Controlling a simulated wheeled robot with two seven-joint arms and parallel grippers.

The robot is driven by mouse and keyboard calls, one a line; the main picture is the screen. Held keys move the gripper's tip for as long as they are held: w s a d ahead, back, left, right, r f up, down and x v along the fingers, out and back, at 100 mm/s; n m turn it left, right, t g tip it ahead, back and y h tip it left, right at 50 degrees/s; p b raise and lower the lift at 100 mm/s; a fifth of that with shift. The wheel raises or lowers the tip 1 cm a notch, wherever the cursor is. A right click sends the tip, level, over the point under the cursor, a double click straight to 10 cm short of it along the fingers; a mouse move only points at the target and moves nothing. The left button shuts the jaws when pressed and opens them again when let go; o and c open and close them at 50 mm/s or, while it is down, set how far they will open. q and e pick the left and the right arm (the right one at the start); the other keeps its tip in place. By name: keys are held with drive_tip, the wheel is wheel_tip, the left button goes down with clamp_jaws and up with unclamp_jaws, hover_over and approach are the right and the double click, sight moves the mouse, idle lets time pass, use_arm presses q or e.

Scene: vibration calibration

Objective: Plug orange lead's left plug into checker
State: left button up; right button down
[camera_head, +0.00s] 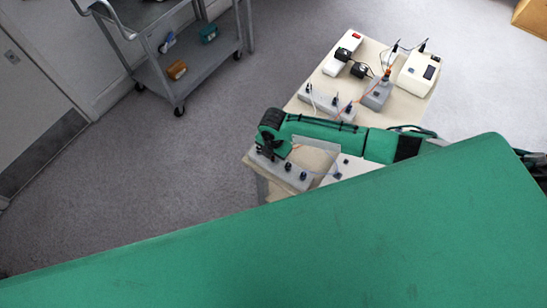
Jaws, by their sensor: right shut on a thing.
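My right gripper (267,153) is dark and points down at the near left end of the table, over a grey strip (295,183) with several dark knobs or plugs. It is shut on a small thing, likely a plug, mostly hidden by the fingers. A short orange line shows just right of the fingers, partly behind a pale clear panel (314,153). Another orange lead (366,71) runs to a grey box (377,93) with an orange-topped plug. I cannot tell which device is the checker. My left gripper is out of view.
The beige table (312,75) also bears a white power strip (343,52), black adapters (360,70), a second grey strip (327,103) and a cream instrument (418,72). My own green body hides the near side. A grey cart (190,65) stands far left; floor between is clear.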

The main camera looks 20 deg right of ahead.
drive_tip(key=shift+r+p, duration=1.75)
drive_tip(key=shift+p, duration=0.05)
